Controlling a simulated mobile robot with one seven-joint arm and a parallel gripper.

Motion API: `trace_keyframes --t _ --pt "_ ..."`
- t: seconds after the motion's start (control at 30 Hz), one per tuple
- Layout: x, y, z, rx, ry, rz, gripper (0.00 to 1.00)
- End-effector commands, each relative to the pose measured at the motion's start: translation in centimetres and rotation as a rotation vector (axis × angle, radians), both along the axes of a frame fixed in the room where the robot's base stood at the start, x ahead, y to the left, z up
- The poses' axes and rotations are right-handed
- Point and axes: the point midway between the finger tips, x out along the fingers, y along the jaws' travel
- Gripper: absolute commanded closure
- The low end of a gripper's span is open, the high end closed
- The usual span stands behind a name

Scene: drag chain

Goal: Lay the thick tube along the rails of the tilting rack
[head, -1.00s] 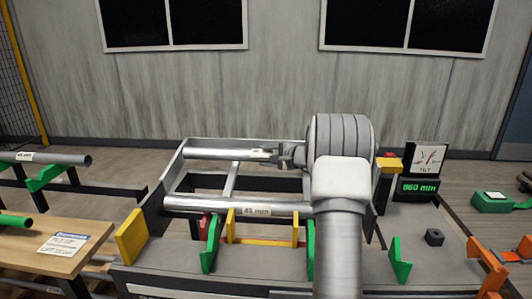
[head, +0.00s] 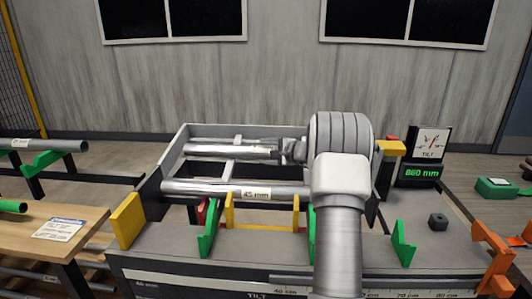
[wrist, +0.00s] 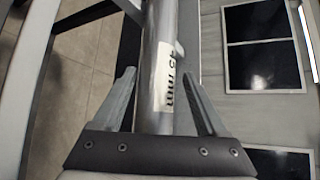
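In the wrist view this tube (wrist: 160,40) runs lengthwise between the two fingers, with a white label reading 45 mm. It shows over the tilting rack (head: 118,255), in front of the rack's back beam and roughly parallel to it. I cannot tell whether it touches the rack.
Yellow (head: 126,220) and green (head: 207,232) uprights stand along the rack's front, with orange pieces (head: 495,260) at its right. A tilt gauge (head: 430,143) stands over a green 860 mm display (head: 421,173). A wooden table (head: 75,225) is at left.

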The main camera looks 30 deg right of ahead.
Motion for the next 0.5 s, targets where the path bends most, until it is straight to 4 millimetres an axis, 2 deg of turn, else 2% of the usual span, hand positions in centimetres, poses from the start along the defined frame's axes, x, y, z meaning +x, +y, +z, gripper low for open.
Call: trace_keyframes --t 0.03,0.07,0.5 --pt "-0.01 0.01 -0.02 0.0 0.0 0.0 0.14" --pt "0.0 0.01 -0.03 0.0 0.001 0.0 0.1" --pt "-0.02 0.0 -0.09 0.001 0.001 -0.001 0.1"
